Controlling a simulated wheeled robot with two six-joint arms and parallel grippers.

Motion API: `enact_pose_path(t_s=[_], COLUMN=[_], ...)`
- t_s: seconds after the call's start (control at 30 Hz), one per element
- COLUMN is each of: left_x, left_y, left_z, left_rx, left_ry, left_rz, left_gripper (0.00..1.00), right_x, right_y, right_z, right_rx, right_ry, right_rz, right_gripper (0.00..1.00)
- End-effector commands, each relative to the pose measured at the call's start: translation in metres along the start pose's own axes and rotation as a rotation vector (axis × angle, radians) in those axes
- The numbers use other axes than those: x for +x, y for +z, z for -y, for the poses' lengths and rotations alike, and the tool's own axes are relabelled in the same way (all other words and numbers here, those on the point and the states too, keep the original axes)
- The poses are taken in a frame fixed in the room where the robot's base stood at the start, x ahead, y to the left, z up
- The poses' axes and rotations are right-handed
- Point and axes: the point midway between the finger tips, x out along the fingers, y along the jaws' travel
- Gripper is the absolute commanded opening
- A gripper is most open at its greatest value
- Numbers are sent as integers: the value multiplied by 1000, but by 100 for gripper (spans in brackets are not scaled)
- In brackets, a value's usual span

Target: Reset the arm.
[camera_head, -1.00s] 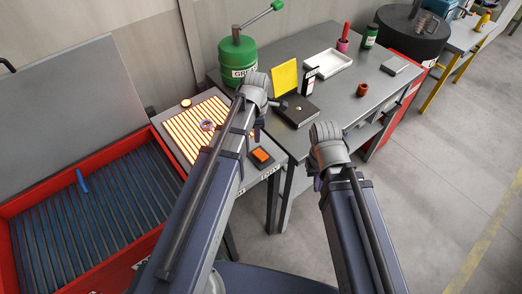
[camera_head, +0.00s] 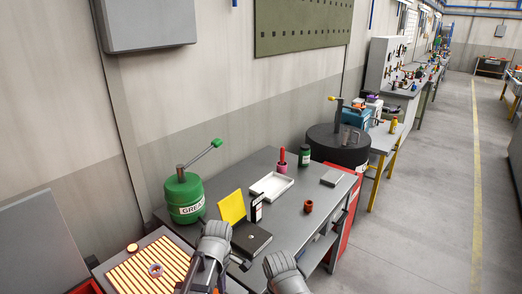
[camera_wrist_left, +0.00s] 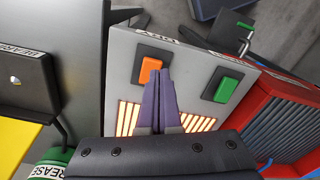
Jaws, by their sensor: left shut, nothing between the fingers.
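My left arm (camera_head: 214,243) comes up from the bottom of the head view, its wrist in front of the table's near edge. In the left wrist view my left gripper (camera_wrist_left: 161,82) is shut, with its purple fingers together and nothing between them.
The grey table (camera_head: 285,224) holds a yellow plate (camera_head: 232,207), a white tray (camera_head: 271,186) and a brown ring (camera_head: 308,206). A green grease drum (camera_head: 184,197) stands at its left. The glowing slatted panel (camera_head: 150,272) is at lower left. Free floor lies right.

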Motion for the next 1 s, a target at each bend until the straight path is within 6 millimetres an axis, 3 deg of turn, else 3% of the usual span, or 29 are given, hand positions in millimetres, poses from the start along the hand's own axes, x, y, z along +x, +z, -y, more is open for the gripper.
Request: enact_pose_path(t_s=[0.1,0.3,0.5,0.7,1.0], left_x=[1,2,3,3,3], left_y=[28,62,83,91,92], left_z=[22,51,72,80,80], left_rx=[369,968,1402,1590,1608], left_ry=[-13,-42,-70,-83,-84], left_rz=[-12,-27,-31,-30,-29], left_gripper=[0,0,0,0,0], right_x=[2,3,4,5,5], right_y=[0,0,0,0,0], right_z=[0,0,0,0,0], right_rx=[0,0,0,0,0], right_ry=[0,0,0,0,0], right_rz=[0,0,0,0,0], right_gripper=[0,0,0,0,0])
